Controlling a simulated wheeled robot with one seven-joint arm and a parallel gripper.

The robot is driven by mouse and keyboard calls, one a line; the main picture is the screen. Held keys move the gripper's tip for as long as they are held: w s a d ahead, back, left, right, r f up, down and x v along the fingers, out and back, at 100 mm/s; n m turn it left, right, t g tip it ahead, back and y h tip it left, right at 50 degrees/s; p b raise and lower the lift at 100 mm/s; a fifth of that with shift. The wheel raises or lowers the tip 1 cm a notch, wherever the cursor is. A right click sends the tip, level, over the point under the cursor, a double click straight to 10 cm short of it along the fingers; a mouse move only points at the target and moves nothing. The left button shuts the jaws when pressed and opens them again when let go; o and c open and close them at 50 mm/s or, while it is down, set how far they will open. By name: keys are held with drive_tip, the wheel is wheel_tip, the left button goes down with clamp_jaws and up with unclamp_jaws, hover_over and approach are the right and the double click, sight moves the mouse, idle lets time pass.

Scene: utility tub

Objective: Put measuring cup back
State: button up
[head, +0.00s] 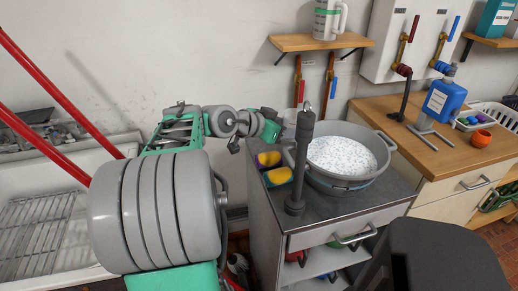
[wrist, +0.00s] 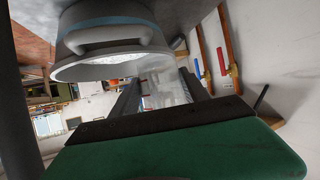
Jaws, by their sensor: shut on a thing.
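My gripper (wrist: 160,82) is shut on a clear, translucent measuring cup (wrist: 165,92), which shows between the two dark fingers in the wrist view. In the head view my gripper (head: 284,128) reaches over the left edge of the dark cabinet top, and its fingers are partly hidden behind a dark upright post. A pale bit of the cup (head: 290,116) shows there. It is beside the rim of a grey tub (head: 384,150) filled with white speckled material. The tub (wrist: 110,38) also shows close to the gripper in the wrist view.
The dark post (head: 299,160) stands in front of the tub. Colored sponges (head: 277,176) lie left of it. A wall shelf (head: 320,43) above holds a white jug (head: 327,18).

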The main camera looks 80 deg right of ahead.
drive_tip(key=w+d+f, duration=0.4)
drive_tip(key=w+d, duration=0.2)
drive_tip(key=w, duration=0.1)
hover_over(261, 149)
drive_tip(key=f, duration=0.4)
drive_tip(key=shift+s+a+f+p, duration=0.25)
drive_tip(key=shift+a+f+p, duration=0.05)
drive_tip(key=shift+f, duration=0.1)
drive_tip(key=shift+w+d+f, duration=0.15)
drive_tip(key=shift+f, duration=0.1)
drive_tip(key=shift+w+d+f, duration=0.1)
drive_tip(key=shift+f, duration=1.6)
drive_tip(key=shift+f, duration=0.15)
drive_tip(key=shift+f+b, duration=0.15)
drive_tip(key=shift+b, duration=0.2)
drive_tip(key=o, duration=1.3)
